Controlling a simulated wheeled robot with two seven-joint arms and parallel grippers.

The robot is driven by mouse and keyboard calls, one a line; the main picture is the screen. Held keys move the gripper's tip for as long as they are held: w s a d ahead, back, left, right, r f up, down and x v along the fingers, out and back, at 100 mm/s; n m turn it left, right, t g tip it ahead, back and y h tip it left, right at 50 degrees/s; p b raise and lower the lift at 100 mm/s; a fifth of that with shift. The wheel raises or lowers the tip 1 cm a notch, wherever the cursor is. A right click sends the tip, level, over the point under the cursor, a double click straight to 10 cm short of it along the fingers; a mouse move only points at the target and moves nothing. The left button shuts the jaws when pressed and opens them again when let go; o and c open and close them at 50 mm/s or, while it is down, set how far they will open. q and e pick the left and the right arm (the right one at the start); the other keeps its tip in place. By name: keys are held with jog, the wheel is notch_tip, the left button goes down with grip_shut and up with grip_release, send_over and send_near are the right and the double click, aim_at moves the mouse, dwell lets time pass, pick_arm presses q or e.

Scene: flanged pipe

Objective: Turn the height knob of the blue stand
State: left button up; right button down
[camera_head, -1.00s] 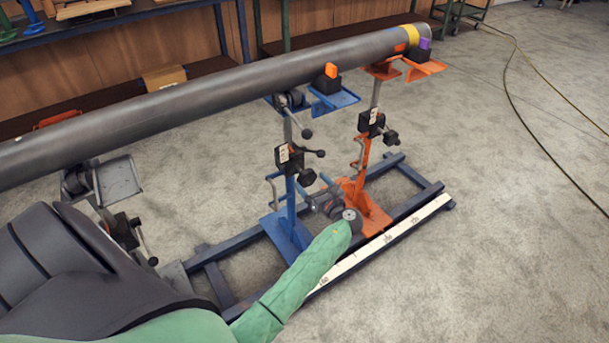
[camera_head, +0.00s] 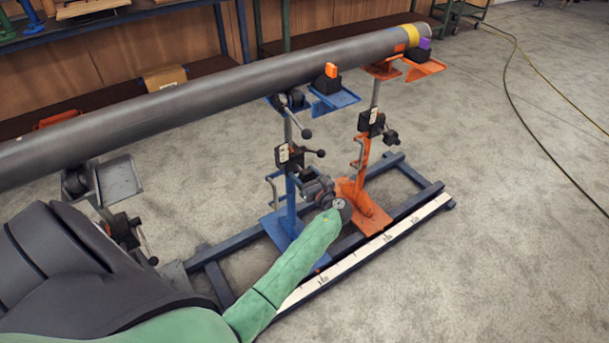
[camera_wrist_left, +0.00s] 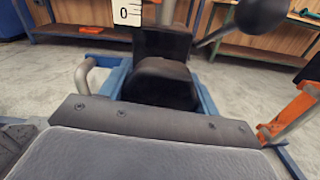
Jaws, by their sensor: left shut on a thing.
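The blue stand (camera_head: 276,224) is upright on the floor rail under the pipe (camera_head: 200,100). Its post carries a dark clamp block with a white scale tag (camera_head: 284,153) and a ball-ended lever. The tag reads 0 in the left wrist view (camera_wrist_left: 127,12). My left gripper (camera_head: 309,178) is at the block's lower right and shut on the height knob, which it mostly hides in the head view. The dark knob (camera_wrist_left: 163,84) is straight ahead of the gripper in the left wrist view. My right gripper is not in view.
The orange stand (camera_head: 362,195) is close to the right of my left gripper. A crank handle (camera_wrist_left: 86,76) is left of the knob and a black ball lever (camera_wrist_left: 262,15) is above right. A grey stand (camera_head: 118,180) is at left. Open floor is at right.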

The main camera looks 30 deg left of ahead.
aim_at(309, 180)
pick_arm(q)
jog(key=shift+n, duration=0.4)
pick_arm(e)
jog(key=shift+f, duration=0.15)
pick_arm(q)
jog(key=n, duration=0.2)
jog(key=shift+f+n+b, duration=0.1)
jog(key=shift+n+b, duration=0.25)
jog(key=shift+n, duration=0.05)
jog(key=n+b, duration=0.2)
jog(key=n, duration=0.3)
jog(key=shift+n+b, duration=0.6)
jog(key=shift+n, duration=0.2)
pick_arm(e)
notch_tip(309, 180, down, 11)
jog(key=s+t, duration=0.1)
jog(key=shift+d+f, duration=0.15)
pick_arm(q)
jog(key=shift+n, duration=0.3)
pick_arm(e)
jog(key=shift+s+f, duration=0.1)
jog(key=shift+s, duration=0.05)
pick_arm(q)
jog(key=shift+s, duration=0.1)
jog(key=o, duration=1)
jog(key=shift+d, duration=0.1)
jog(key=shift+v, duration=3.8)
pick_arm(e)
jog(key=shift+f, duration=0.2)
